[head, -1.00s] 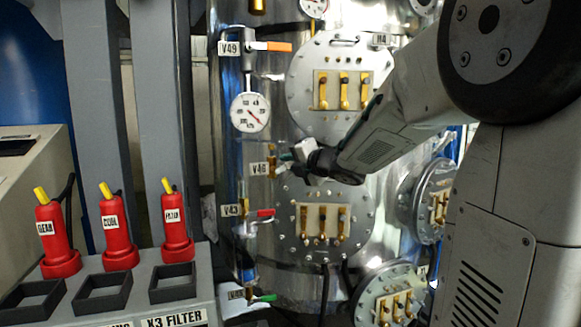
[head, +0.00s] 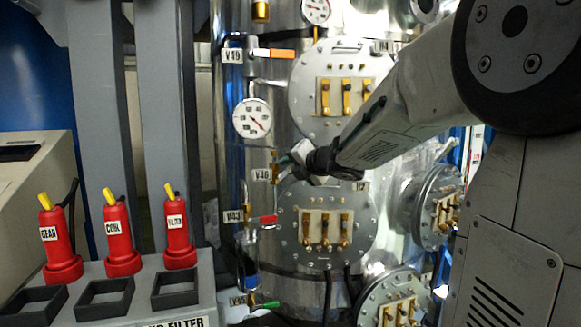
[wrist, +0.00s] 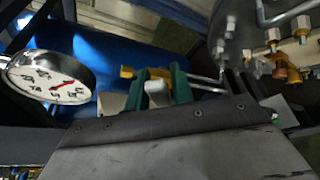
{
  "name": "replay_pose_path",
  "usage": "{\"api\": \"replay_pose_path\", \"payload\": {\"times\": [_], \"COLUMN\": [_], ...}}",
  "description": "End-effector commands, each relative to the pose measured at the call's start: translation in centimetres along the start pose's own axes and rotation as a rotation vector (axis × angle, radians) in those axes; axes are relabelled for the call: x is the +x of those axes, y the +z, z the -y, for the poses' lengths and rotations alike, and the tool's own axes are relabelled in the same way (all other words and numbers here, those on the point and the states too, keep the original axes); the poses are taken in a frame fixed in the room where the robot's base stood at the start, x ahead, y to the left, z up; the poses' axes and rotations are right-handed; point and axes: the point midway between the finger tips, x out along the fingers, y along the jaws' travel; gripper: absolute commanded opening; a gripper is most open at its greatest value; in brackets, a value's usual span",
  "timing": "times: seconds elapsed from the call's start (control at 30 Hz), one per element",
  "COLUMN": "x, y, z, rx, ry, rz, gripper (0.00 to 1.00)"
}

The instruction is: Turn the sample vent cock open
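The cock by the V46 tag (head: 261,174) has a small brass body (head: 274,162) on the left side of the steel column. I take it as the sample vent cock; no tag reads that name. My gripper (head: 300,153) is at this cock, right of the brass body. In the wrist view, the green fingers of my gripper (wrist: 158,88) stand on both sides of a pale handle (wrist: 156,88) and seem to touch it. A brass fitting (wrist: 128,72) shows just left of the fingers. The handle's far end is hidden.
A pressure gauge (head: 252,118) sits above the cock. An orange-handled valve (head: 275,53) is higher, and red (head: 264,219) and green (head: 264,305) handles are below. Bolted flanges (head: 325,226) stand close to my arm. Red bottles (head: 118,240) are at left.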

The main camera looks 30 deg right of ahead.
Motion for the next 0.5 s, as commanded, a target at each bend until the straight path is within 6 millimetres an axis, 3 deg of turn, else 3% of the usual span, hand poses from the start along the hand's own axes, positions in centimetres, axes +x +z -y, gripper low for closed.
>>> {"api": "replay_pose_path", "payload": {"times": [0.33, 0.5], "x": [-0.1, -2.1], "y": [0.0, 0.2], "z": [0.0, 0.0], "rx": [0.001, -0.001], "ry": [0.0, 0.0], "rz": [0.001, 0.004], "gripper": [0.38, 0.38]}}
